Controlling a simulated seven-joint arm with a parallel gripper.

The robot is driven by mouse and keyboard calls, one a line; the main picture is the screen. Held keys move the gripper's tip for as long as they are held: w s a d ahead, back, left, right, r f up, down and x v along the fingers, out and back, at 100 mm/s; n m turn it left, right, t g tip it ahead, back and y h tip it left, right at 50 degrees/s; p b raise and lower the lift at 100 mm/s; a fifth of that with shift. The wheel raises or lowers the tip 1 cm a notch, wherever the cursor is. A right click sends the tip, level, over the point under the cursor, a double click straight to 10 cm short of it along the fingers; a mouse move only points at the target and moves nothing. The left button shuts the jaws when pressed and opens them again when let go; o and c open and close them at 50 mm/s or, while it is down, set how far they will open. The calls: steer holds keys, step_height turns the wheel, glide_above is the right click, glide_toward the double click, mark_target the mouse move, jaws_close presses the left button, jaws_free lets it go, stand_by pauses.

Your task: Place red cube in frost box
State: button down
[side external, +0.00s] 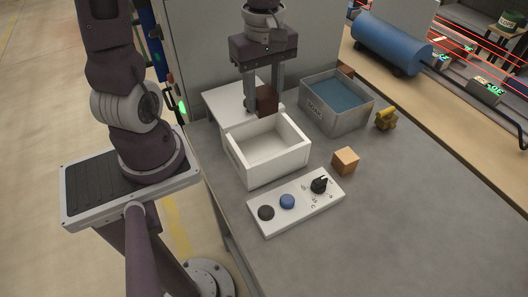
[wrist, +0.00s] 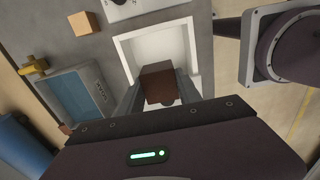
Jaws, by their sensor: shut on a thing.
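My gripper (side external: 265,98) is shut on a dark red-brown cube (side external: 267,101), held up in the air between the two fingers. The cube also shows in the wrist view (wrist: 157,83), overlapping the open white box (wrist: 183,46). In the side view the white box (side external: 242,167) stands below and in front of the cube, open at the top and empty where I see inside. I read no label on it, but it is the likely frost box. The cube is apart from the box floor; its exact height over the rim is hard to tell.
A grey bin (side external: 350,118) marked SOAK with blue contents stands to the right. A tan cube (side external: 345,161), a yellow fitting (side external: 386,119) and a control panel (side external: 297,207) with buttons and a knob are nearby. A white slab (side external: 222,101) lies behind the box. The right foreground tabletop is clear.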

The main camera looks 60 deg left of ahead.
mark_target(264, 154)
step_height(264, 154, down, 14)
steer(key=shift+r, duration=0.1)
steer(key=c, duration=0.8)
jaws_free()
steer(key=shift+f, duration=0.2)
steer(key=shift+c, duration=0.2)
step_height(264, 154, up, 12)
steer(key=shift+r, duration=0.25)
steer(key=s+d+r+m+t, duration=0.2)
steer(key=s+r+m, duration=0.2)
steer(key=m, duration=0.5)
steer(key=s+d+r+m+t, duration=0.1)
steer(key=s+r+m+t, duration=0.2)
steer(key=s+r+m, duration=0.2)
step_height(264, 154, up, 3)
steer(key=m, duration=0.4)
steer(key=shift+s+d+t, duration=0.15)
steer(key=shift+d+t, duration=0.15)
steer(key=shift+d, duration=0.05)
